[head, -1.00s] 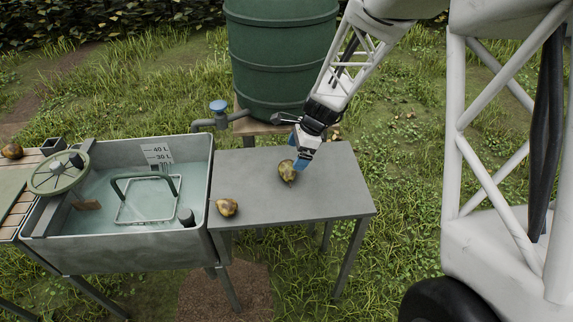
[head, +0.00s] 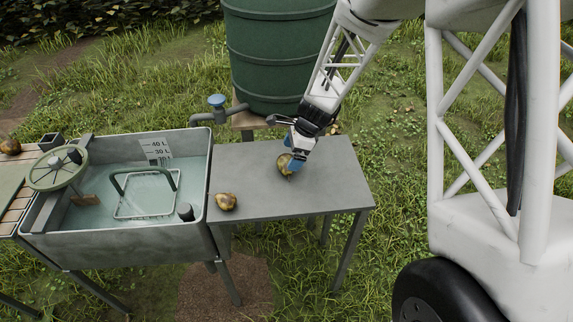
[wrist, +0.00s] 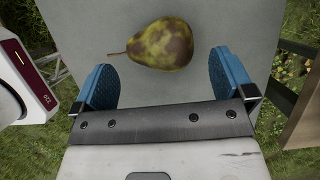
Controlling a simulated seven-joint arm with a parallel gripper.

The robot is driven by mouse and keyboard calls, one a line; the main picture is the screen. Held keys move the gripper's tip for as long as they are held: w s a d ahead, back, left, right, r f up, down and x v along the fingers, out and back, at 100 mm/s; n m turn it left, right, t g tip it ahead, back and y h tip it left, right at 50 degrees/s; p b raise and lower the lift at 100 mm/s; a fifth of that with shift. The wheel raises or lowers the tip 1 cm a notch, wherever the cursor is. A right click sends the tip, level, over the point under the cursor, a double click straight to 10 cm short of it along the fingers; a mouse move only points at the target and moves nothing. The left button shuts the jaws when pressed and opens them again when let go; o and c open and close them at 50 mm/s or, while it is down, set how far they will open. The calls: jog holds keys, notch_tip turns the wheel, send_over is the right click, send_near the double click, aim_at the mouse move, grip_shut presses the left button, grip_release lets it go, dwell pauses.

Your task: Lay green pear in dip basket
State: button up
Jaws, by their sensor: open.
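A green pear with brown blotches (head: 284,164) lies on the grey side table (head: 325,195). It also shows in the wrist view (wrist: 163,43), on its side with the stem to the left, just beyond my fingertips. My gripper (head: 292,160) is open and close at the pear; its two blue fingers (wrist: 160,75) are apart with nothing between them. A second, browner pear (head: 226,201) lies near the table's left edge. The dip basket (head: 148,205), a wire frame with a dark handle, sits in the water of the grey sink (head: 120,252).
A green barrel (head: 278,60) stands behind the table, with a blue-handled tap (head: 217,102) over the sink's back right corner. A green handwheel (head: 57,168) is at the sink's left end. The table's front right is clear.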

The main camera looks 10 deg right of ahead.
aim_at(288, 159)
jog(key=shift+x, duration=2.6)
jog(key=shift+s+d, duration=0.1)
jog(key=c, duration=0.9)
jog(key=shift+c, duration=0.2)
jog(key=shift+r, duration=0.85)
notch_tip(288, 159, up, 2)
jog(key=shift+r, duration=0.1)
jog(key=s, duration=0.5)
jog(key=s+d, duration=0.1)
jog(key=s, duration=0.4)
jog(key=s+d+r, duration=0.1)
jog(key=s, duration=0.4)
jog(key=shift+s+d, duration=0.25)
jog(key=shift+s, duration=0.15)
